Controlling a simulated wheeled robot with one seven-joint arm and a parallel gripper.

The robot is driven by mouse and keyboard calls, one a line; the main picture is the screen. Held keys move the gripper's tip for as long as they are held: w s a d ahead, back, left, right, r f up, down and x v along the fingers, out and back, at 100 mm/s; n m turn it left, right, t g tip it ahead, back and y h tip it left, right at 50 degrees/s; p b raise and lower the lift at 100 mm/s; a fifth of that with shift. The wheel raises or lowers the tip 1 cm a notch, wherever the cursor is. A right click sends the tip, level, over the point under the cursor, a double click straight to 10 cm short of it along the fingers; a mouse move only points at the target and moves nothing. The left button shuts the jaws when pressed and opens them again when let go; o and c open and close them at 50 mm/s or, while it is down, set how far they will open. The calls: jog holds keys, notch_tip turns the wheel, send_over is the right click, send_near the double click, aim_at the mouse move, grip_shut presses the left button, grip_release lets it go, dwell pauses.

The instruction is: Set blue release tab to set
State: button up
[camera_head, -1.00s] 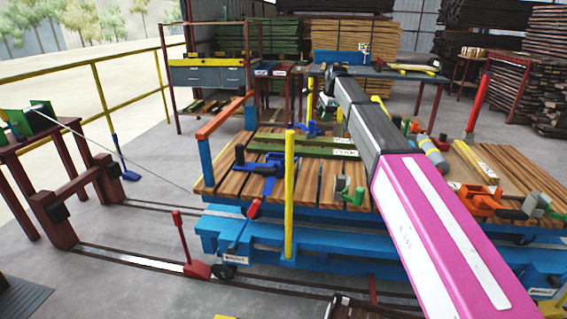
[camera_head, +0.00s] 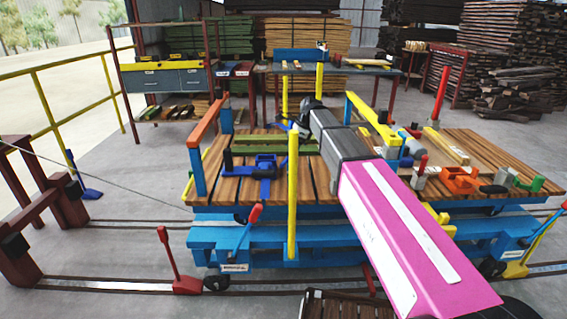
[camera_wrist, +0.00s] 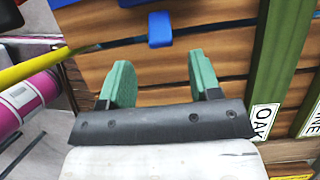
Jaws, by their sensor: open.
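In the wrist view a small blue tab (camera_wrist: 159,30) lies over the brown planks, ahead of my gripper (camera_wrist: 161,80) and roughly between the lines of its two green fingers. The fingers are wide apart and empty; a gap shows between them and the tab. A larger blue part (camera_wrist: 92,2) is cut off at the top edge. I cannot tell whether the tab joins it. A blue clamp-like fitting (camera_head: 264,168) sits on the plank deck there. I cannot tell which fitting holds the tab.
Green boards (camera_wrist: 270,75), one labelled OAK, lie right of my gripper in the wrist view. A yellow post (camera_head: 292,190) stands at the cart's front edge. A yellow bar (camera_head: 374,117) and orange clamp (camera_head: 459,180) are right of my arm.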

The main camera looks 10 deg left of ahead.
aim_at(288, 156)
jog(key=x, duration=0.8)
jog(key=shift+f, duration=0.15)
jog(key=shift+c, duration=0.3)
